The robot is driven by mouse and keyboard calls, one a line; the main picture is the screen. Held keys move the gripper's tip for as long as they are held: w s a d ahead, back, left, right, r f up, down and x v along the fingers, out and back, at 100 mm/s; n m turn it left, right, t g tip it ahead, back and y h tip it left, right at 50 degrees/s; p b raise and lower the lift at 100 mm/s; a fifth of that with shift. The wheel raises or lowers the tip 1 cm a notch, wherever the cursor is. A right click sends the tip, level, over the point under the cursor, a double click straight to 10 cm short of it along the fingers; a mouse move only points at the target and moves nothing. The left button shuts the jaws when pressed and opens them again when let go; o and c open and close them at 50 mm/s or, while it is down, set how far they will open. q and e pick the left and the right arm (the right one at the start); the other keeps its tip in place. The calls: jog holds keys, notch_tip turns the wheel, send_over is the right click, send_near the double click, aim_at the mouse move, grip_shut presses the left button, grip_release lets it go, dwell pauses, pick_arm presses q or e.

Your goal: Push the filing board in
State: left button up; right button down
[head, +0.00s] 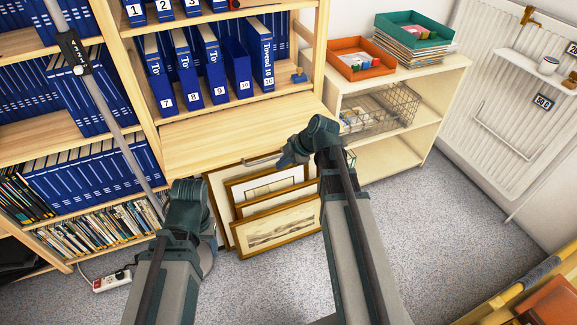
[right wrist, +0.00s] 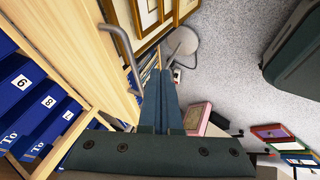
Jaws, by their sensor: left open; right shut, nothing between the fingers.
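The board (right wrist: 65,45) and handle (right wrist: 122,45) also show in the right wrist view. My right gripper (head: 288,157) is at the board's front edge, by the right part of the handle. Its fingers (right wrist: 163,85) are shut and empty, close beside the bar; I cannot tell if they touch it. My left gripper (head: 205,228) hangs low at the left, mostly hidden behind its wrist.
Framed prints (head: 280,230) lean below the board. A pole (head: 110,110) on a round base (head: 208,256) stands left of them. Right of the board is a low shelf (head: 440,95) with an orange tray (head: 360,66) and wire basket (head: 385,108). The carpet (head: 450,230) at right is clear.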

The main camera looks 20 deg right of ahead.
aim_at(249, 111)
jog(key=shift+w+f, duration=0.15)
jog(key=shift+w, duration=0.75)
jog(key=shift+w+f, duration=0.1)
jog(key=shift+w, duration=0.8)
jog(key=w, duration=1.9)
jog(key=w+a, duration=0.1)
jog(key=w, duration=0.8)
jog(key=shift+w, duration=0.4)
jog(key=shift+s+a, duration=0.1)
